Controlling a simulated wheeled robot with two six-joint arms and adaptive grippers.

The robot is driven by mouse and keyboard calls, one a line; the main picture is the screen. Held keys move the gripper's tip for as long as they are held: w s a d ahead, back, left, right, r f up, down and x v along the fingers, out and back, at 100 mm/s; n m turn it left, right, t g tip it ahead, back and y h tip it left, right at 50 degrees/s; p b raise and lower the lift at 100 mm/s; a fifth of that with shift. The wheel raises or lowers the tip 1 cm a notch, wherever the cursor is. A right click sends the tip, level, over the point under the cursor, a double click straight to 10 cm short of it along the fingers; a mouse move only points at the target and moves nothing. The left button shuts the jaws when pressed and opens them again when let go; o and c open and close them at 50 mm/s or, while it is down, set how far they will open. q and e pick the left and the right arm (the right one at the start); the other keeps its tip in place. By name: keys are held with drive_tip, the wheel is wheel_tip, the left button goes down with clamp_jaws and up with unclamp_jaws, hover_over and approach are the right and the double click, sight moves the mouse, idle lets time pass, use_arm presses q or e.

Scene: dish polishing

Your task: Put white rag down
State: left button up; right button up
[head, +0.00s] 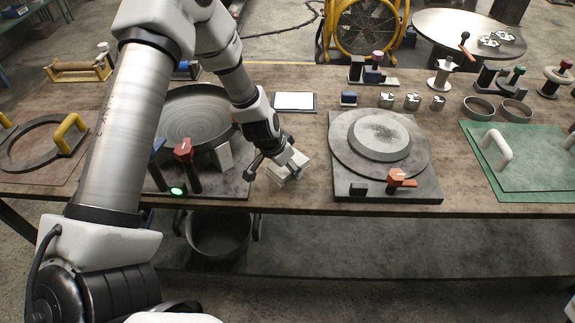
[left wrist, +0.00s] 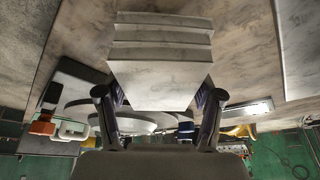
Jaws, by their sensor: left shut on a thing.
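The white rag (head: 291,170) is a folded, layered block near the front edge of the workbench, between the two polishing stations. My left gripper (head: 270,172) is at the rag, with its fingers on either side of it. In the left wrist view the rag (left wrist: 161,60) fills the upper middle, and the fingers of my left gripper (left wrist: 160,105) press on its two sides. The rag is close to the bench top (head: 300,198); I cannot tell whether it touches it. My right gripper is not in view.
The left station has a round plate (head: 185,118), a red-topped lever (head: 183,150) and a lit green button (head: 177,190). The right station holds a grey disc (head: 380,138) and an orange knob (head: 400,177). A tablet (head: 295,101) lies behind the rag. Bare bench surrounds the rag's front.

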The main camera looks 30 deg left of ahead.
use_arm(q)
wheel_tip(320, 180, down, 4)
drive_tip(key=b, duration=0.3)
drive_tip(key=shift+r, duration=0.2)
drive_tip(key=shift+w, duration=0.1)
drive_tip(key=shift+f, duration=0.25)
drive_tip(key=o, duration=1.5)
drive_tip(key=shift+s+d, duration=0.1)
drive_tip(key=shift+s, duration=0.1)
drive_tip(key=shift+o, duration=0.2)
drive_tip(key=shift+w, duration=0.2)
